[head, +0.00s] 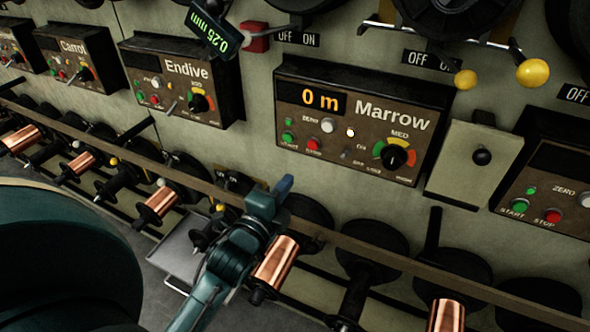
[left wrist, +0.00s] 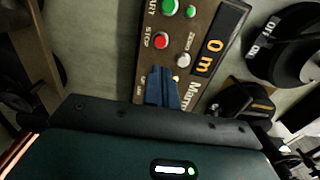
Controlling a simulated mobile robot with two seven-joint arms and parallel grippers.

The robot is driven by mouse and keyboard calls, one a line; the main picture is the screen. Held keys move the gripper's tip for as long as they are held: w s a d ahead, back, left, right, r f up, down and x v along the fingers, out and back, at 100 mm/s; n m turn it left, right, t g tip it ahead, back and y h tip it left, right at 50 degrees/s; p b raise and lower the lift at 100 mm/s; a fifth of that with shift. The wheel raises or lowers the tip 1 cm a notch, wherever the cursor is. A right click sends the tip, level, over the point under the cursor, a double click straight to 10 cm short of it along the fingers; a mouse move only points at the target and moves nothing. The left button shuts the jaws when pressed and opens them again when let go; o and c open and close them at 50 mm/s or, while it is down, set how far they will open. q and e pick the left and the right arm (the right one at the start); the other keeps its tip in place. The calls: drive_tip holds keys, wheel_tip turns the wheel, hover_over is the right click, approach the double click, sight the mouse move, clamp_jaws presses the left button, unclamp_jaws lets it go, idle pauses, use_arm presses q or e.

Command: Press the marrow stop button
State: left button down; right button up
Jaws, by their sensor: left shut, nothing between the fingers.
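The Marrow panel (head: 345,158) is a brown box on the wall, with a display (head: 320,98) reading "0 m". Its red stop button (head: 313,145) sits right of the green start button (head: 287,137). In the left wrist view, the red stop button (left wrist: 161,41) and green start button (left wrist: 169,7) show clearly beyond the fingers. My left gripper (head: 284,186) is shut and empty, below the panel's lower left part in the head view. Its blue fingertips (left wrist: 162,78) point toward the panel in the left wrist view, apart from the stop button. My right gripper is not in view.
The Endive panel (head: 180,80) hangs to the left, and another panel with start and stop buttons (head: 553,216) to the right. A grey box with a black knob (head: 481,157) stands beside the Marrow panel. A long rail (head: 400,262) and copper spools (head: 276,262) run below.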

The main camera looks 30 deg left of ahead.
use_arm(q)
drive_tip(key=shift+s, duration=0.95)
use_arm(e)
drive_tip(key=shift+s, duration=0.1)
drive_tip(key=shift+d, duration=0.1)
